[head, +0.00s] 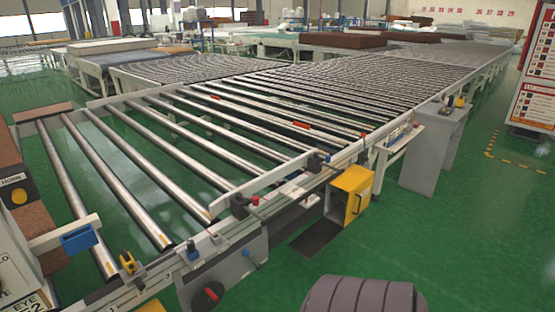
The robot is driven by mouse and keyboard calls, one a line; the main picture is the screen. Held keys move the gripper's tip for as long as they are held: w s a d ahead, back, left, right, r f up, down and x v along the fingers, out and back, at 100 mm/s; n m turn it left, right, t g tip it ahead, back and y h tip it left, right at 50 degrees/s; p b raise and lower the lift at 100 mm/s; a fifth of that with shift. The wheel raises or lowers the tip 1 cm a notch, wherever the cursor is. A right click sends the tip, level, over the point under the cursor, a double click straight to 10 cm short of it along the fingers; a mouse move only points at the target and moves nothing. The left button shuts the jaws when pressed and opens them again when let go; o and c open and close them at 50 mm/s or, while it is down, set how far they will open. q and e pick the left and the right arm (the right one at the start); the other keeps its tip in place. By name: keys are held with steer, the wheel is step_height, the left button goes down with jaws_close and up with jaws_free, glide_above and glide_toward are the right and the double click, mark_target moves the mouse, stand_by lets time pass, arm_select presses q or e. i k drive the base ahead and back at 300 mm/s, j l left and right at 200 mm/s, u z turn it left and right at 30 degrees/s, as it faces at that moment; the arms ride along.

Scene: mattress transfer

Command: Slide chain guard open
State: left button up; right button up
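No part is clearly marked as the chain guard. Along the near side rail of the roller conveyor (125,287) hangs a grey plate (240,255) with a red knob (212,293) low on it. Further along the rail is a yellow box (351,194) with a dark side face. Either could be linked to the guard; I cannot tell which, nor whether a guard is open or shut. Neither of my grippers shows in the head view.
A dark ribbed rounded shape (365,296) fills the bottom centre. A dark plate (316,237) lies below the conveyor. A grey cabinet (432,150) stands further right. A blue-fronted block (79,238) sits at left. Green floor (455,240) is clear at right.

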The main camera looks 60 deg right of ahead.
mark_target(356, 180)
steer(key=z, duration=2.8)
steer(key=i+l+u, duration=0.2)
steer(key=i, duration=0.55)
steer(key=i+l+u, duration=0.25)
steer(key=i, duration=0.45)
steer(key=i+l+u, duration=0.2)
steer(key=i+l, duration=0.3)
steer(key=i, duration=0.15)
steer(key=i+l+u, duration=0.2)
steer(key=i+l, duration=0.35)
steer(key=i+j, duration=0.05)
steer(key=i, duration=0.05)
